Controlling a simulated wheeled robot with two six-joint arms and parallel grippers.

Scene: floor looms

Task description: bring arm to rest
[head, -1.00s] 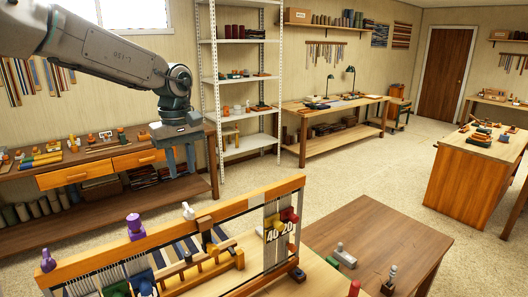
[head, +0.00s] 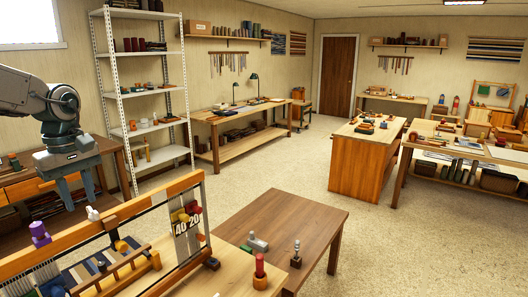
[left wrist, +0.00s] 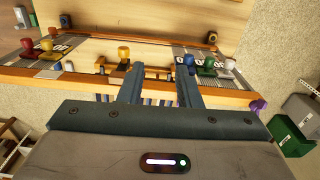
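My left gripper (head: 77,190) hangs at the left of the head view, fingers pointing down, in front of the wall workbench and behind the near loom. Its two fingers stand apart with nothing between them, so it is open and empty. The left wrist view also shows the spread fingers (left wrist: 158,88), with the loom (left wrist: 225,92) beyond them. In the head view the wooden loom (head: 110,228) stands at the lower left, partly cut off by the frame. My right gripper is in neither view.
A brown table (head: 290,215) adjoins the loom's right side. A metal shelf (head: 143,92) and a workbench (head: 232,112) line the wall. An orange-fronted bench (head: 360,165) stands further right. Open floor lies between them. A green bin (left wrist: 292,135) shows in the wrist view.

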